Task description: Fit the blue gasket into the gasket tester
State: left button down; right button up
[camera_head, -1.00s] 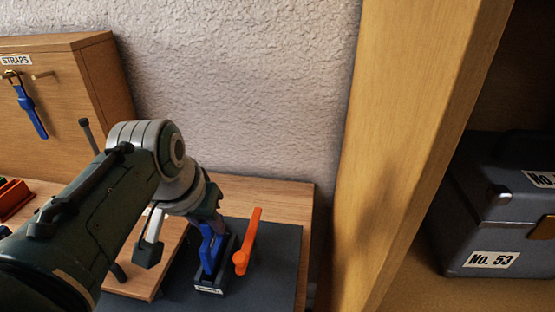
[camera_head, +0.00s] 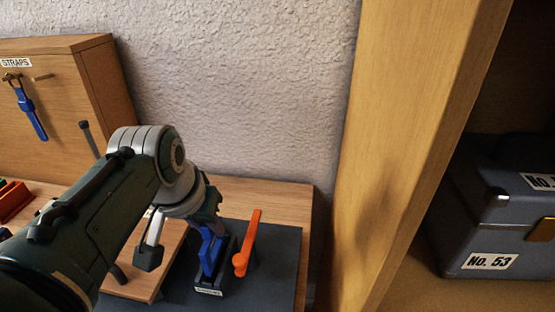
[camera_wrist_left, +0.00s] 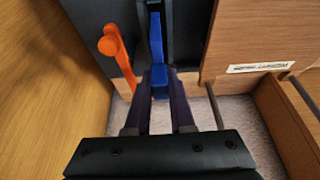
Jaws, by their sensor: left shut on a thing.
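The blue gasket (camera_head: 209,257) stands upright at the gasket tester (camera_head: 225,277), a dark narrow holder with a small white label on its front. In the left wrist view the gasket (camera_wrist_left: 158,62) lies between the tester's two dark walls (camera_wrist_left: 176,22). I cannot tell how deep it sits. My left gripper (camera_head: 213,226) is above the tester, shut on the gasket's near end; its dark fingers (camera_wrist_left: 159,88) flank the blue in the wrist view. The orange lever (camera_head: 247,243) stands just right of the tester. My right gripper is not in view.
The tester stands on a dark mat (camera_head: 279,262) beside a wooden board (camera_head: 160,275). A wooden post (camera_head: 400,130) rises at the right, with a grey case (camera_head: 490,225) behind it. A STRAPS cabinet (camera_head: 70,90) with a blue strap (camera_head: 32,116) stands at the left.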

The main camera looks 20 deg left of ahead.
pick_arm(q)
jog(key=shift+f+b, duration=1.25)
jog(key=shift+f, duration=0.9)
dwell(0.9)
dwell(0.4)
jog(key=shift+c, duration=2.2)
grip_release()
jog(key=shift+r, duration=0.1)
notch_tip(320, 180, up, 8)
jog(key=p, duration=0.8)
jog(key=shift+f, duration=0.25)
